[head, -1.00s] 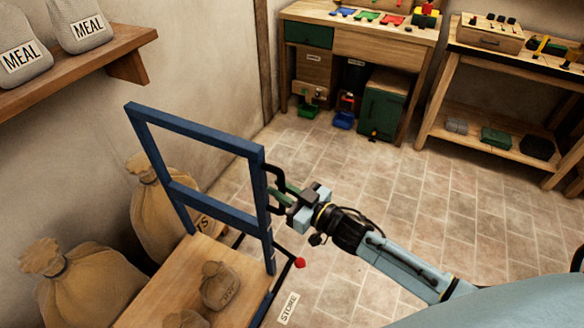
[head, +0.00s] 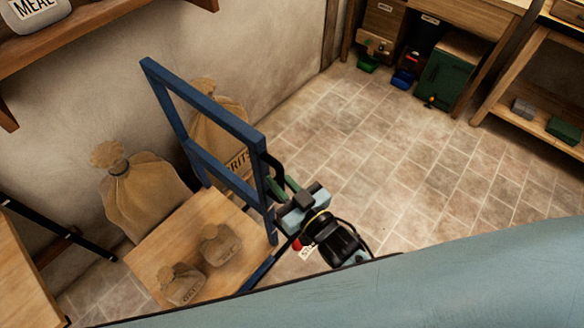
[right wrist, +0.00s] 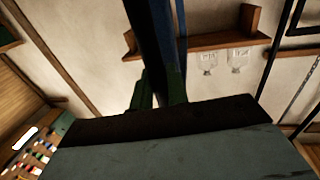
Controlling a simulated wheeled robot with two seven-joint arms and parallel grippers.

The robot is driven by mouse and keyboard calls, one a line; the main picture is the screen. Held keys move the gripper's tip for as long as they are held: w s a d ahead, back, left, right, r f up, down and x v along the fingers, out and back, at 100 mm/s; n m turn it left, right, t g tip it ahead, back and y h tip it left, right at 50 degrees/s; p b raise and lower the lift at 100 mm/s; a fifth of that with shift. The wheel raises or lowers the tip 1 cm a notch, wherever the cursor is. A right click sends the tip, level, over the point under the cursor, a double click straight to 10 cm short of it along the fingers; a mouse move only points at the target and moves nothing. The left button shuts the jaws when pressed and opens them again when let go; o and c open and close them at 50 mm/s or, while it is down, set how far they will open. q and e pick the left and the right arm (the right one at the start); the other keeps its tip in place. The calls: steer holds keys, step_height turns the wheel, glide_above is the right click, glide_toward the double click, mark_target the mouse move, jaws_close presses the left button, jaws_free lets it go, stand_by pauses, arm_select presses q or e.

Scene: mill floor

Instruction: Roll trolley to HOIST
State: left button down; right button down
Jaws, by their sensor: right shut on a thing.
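The trolley has a blue upright frame (head: 222,118) and a wooden deck (head: 178,232). Two small tied sacks lie on the deck, one sack (head: 221,245) near the middle and another sack (head: 180,284) near its front edge. My right gripper (head: 278,190) is shut on the dark handle (head: 272,164) at the right side of the frame. In the right wrist view the fingers (right wrist: 158,95) close near a dark blue post (right wrist: 150,45). A red knob (head: 297,244) shows beside the gripper. My left gripper is out of view. No HOIST sign is visible.
Large sacks, one plain sack (head: 145,195) and one marked GRITS (head: 222,128), stand behind the trolley by the wall. A wooden table edge (head: 25,270) is at lower left. Tiled floor (head: 400,165) is clear to the right, up to the workbench (head: 450,75).

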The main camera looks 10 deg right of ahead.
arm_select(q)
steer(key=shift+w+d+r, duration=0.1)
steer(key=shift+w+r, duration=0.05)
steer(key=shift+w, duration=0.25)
arm_select(e)
steer(key=shift+s+a+f, duration=0.15)
steer(key=shift+s+a, duration=0.45)
steer(key=shift+a, duration=0.15)
steer(key=shift+s+a, duration=0.1)
steer(key=c, duration=1.5)
jaws_free()
steer(key=shift+a, duration=0.1)
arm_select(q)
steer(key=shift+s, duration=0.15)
arm_select(e)
steer(key=shift+o, duration=0.2)
steer(key=shift+s+d, duration=0.15)
steer(key=shift+d, duration=0.05)
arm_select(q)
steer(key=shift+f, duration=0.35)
arm_select(e)
steer(key=v, duration=1.3)
steer(key=shift+a, duration=0.1)
